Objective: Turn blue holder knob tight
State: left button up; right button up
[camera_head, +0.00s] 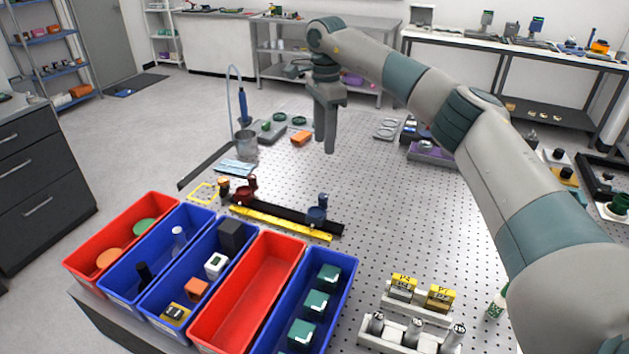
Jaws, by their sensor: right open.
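A blue holder (317,209) stands on the right part of a black rail (272,212) with a yellow strip along its front. Its knob is too small to make out clearly. A dark red holder (245,189) stands on the left part of the same rail. My right gripper (327,143) points down above the perforated table, behind the blue holder and apart from it. It is open, with nothing seen between its fingers. My left gripper is out of view.
Red and blue bins (272,265) with parts line the front left. A metal cup (246,140) and an orange block (301,138) are behind the rail. Labelled blocks and cylinders in white racks (400,338) stand at the front. The table's middle (390,205) is clear.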

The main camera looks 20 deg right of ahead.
aim_at(323, 195)
notch_tip(323, 195, down, 16)
jog(key=p, duration=0.6)
jog(key=shift+r, duration=0.2)
pick_arm(q)
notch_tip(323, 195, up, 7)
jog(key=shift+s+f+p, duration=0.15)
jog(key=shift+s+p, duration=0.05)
jog(key=shift+p, duration=0.2)
pick_arm(e)
jog(key=shift+f, duration=0.7)
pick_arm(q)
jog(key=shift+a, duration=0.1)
pick_arm(e)
grip_shut()
